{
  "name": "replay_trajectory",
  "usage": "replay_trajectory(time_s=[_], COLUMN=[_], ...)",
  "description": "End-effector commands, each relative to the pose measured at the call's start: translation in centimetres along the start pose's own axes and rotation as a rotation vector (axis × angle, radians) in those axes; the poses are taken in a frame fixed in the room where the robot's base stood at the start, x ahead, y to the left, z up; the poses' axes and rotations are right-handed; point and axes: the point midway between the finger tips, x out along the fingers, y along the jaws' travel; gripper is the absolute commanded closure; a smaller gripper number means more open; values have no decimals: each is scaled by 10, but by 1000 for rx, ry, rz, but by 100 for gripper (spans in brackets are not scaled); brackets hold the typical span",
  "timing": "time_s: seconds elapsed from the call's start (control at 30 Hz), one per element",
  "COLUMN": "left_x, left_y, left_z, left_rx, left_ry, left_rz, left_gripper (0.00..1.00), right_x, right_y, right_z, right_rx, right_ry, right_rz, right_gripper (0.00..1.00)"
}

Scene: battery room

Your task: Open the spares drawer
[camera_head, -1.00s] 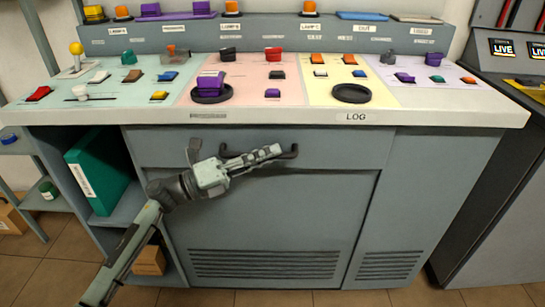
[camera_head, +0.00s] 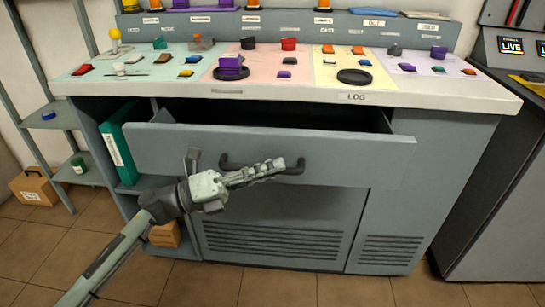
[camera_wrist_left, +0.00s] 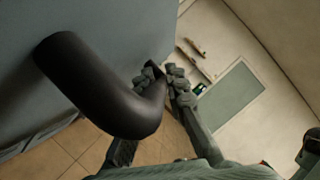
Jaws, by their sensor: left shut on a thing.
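The spares drawer (camera_head: 350,150) is a wide grey drawer under the console top. It stands pulled out, with its dark inside (camera_head: 280,114) showing behind the front panel; I cannot make out any contents. Its dark bar handle (camera_head: 292,169) runs across the front. My left gripper (camera_head: 272,167) is at the handle, its fingers shut on it. In the left wrist view the thick dark handle (camera_wrist_left: 100,85) bends toward the gripper (camera_wrist_left: 165,78), and the fingers close around its end. My right gripper is in neither view.
The console top (camera_head: 440,95) above the drawer carries several coloured switches and a LOG label. A green binder (camera_head: 117,148) stands in the left shelf. A dark cabinet (camera_head: 500,150) stands at the right. Tiled floor (camera_head: 225,287) lies clear in front.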

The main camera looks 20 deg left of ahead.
Motion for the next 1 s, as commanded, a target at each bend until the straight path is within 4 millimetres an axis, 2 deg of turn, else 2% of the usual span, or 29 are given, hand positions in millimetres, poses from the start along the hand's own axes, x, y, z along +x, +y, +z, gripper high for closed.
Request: replay_trajectory(time_s=[0.13, 0.3, 0.8, 0.83, 0.87, 0.9, 1.0], left_x=[-7, -11, -13, -13, -13, -13, -12], left_y=[-11, -19, -21, -21, -21, -21, -21], left_z=[-14, -23, -27, -27, -27, -27, -27], left_rx=[1, 4, 3, 3, 3, 3, 3], left_ry=[0, -1, -3, -3, -3, -3, -2], left_rz=[1, 1, 0, 0, 0, 0, 0], left_gripper=[100, 100, 100, 85, 81, 78, 78], right_x=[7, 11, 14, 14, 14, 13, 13], right_y=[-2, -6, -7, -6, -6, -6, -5], right_z=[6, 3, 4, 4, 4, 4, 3], right_rx=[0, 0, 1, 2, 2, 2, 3], right_ry=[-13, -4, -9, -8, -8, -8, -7], right_rz=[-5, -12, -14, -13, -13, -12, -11], right_gripper=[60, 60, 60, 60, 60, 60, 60])
